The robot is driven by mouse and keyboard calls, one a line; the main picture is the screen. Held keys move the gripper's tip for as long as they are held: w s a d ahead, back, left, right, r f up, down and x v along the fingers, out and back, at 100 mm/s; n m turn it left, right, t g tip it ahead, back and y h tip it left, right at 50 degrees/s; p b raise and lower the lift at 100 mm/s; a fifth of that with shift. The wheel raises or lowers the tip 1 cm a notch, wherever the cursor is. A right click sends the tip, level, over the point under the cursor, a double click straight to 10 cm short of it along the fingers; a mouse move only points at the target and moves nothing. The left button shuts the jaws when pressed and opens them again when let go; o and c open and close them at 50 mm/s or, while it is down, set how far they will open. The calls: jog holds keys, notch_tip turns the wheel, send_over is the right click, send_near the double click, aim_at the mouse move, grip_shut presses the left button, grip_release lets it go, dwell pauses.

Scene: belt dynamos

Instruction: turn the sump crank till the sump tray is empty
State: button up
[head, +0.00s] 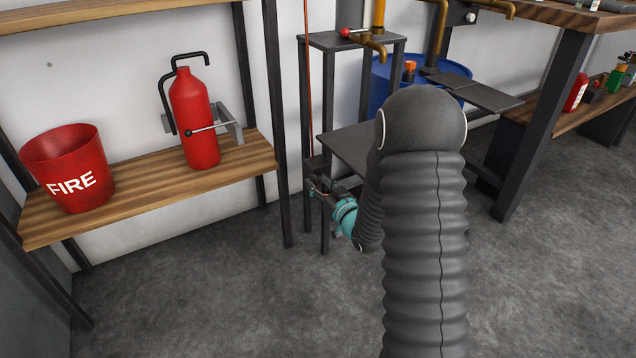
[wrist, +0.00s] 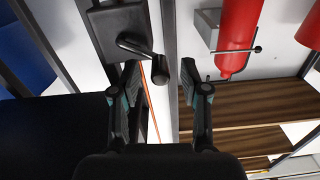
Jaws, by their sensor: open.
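The crank (wrist: 160,70) is a dark bent handle on a black box (wrist: 115,30) in the wrist view. Its end shows between the fingertips of my gripper (wrist: 158,80), with a gap visible on each side. My gripper is open and holds nothing. In the head view my gripper (head: 320,188) is beside the dark stand, low at its left leg, and the crank there is too small and covered to make out. A dark flat plate (head: 345,148) lies on the stand, partly behind my arm. I cannot tell whether it is the sump tray, and no liquid shows.
A wooden shelf (head: 140,185) at left bears a red fire bucket (head: 75,165) and a red extinguisher (head: 195,115). A blue drum (head: 440,72) stands behind my arm. A workbench leg (head: 540,120) is at right. The grey floor in front is clear.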

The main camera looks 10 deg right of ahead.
jog(key=shift+w+a, duration=0.2)
jog(key=shift+w, duration=0.25)
grip_shut()
